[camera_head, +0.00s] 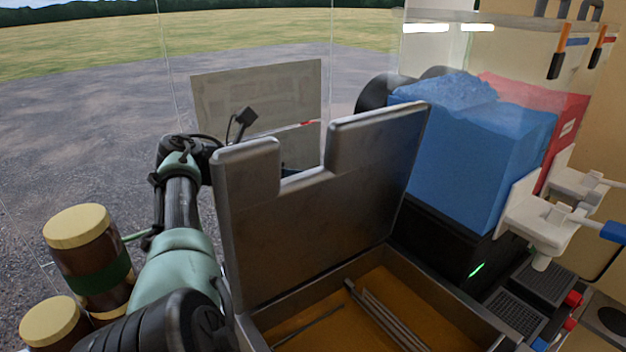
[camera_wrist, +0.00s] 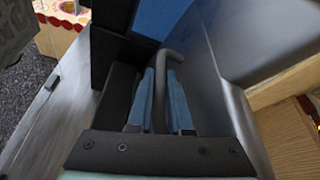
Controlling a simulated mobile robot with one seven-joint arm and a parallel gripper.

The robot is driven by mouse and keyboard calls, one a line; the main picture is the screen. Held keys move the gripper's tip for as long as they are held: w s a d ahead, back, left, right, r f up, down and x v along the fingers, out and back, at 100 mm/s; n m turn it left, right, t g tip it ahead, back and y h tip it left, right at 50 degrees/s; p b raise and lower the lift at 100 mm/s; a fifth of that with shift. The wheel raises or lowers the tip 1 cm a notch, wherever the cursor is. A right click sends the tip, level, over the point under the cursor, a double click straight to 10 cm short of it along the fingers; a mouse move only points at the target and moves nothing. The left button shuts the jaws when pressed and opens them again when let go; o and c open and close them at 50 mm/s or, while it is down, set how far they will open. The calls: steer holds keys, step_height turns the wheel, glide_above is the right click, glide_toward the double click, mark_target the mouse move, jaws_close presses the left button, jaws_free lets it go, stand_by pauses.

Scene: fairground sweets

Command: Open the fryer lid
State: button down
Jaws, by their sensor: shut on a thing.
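The fryer lid (camera_head: 318,225) is a dark metal panel with a notch in its top edge, standing steeply raised at the back of the fryer (camera_head: 437,300). The open fryer shows brown oil with several metal rods in it. My gripper (camera_wrist: 163,88) has blue fingers and is shut on a dark curved handle (camera_wrist: 172,58) in the wrist view. In the head view my arm reaches along the left of the lid and the gripper is mostly hidden behind it. Where the handle joins the lid is not clear.
Brown jars with cream lids (camera_head: 88,250) stand at the left beside my arm. A large blue block-shaped machine (camera_head: 460,150) stands close to the right of the lid, with a red one (camera_head: 570,115) behind it. A clear panel stands behind the lid.

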steer(key=shift+f, duration=0.3)
steer(key=c, duration=1.1)
jaws_free()
steer(key=shift+r, duration=0.1)
steer(key=shift+a+r, duration=0.1)
steer(key=shift+r, duration=0.05)
steer(key=v, duration=1.2)
steer(key=shift+s+a, duration=0.15)
steer(key=shift+a, duration=0.25)
